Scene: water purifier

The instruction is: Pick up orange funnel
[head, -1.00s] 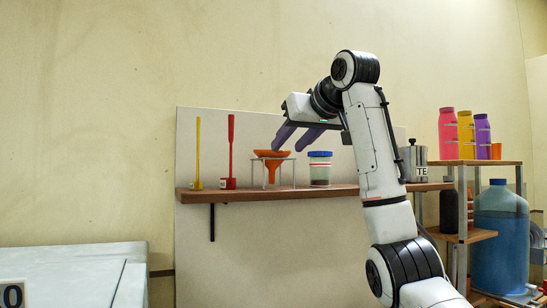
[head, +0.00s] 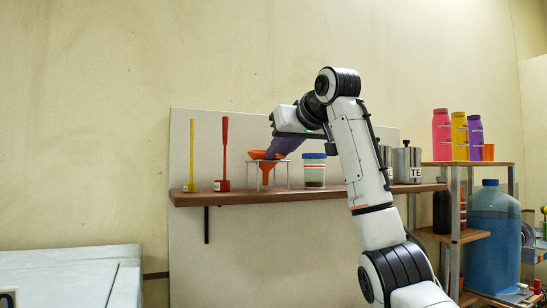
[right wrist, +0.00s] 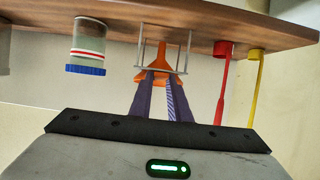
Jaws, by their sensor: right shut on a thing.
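The orange funnel (head: 265,167) sits in a wire stand (head: 284,174) on the wooden wall shelf, with its wide rim up. My right gripper (head: 273,154) reaches down from the right, and its purple fingers are at the funnel's rim. In the right wrist view the two fingers (right wrist: 165,85) are closed on the rim of the funnel (right wrist: 159,58), which is still within the stand (right wrist: 163,60). The fingertips partly cover the rim. My left gripper is not in view.
On the shelf (head: 300,195), a yellow tool (head: 191,155) and a red tool (head: 224,155) stand left, and a blue-lidded jar (head: 314,170) stands close right of the stand. Metal canisters (head: 407,163) are further right. A large blue jug (head: 494,240) stands at right.

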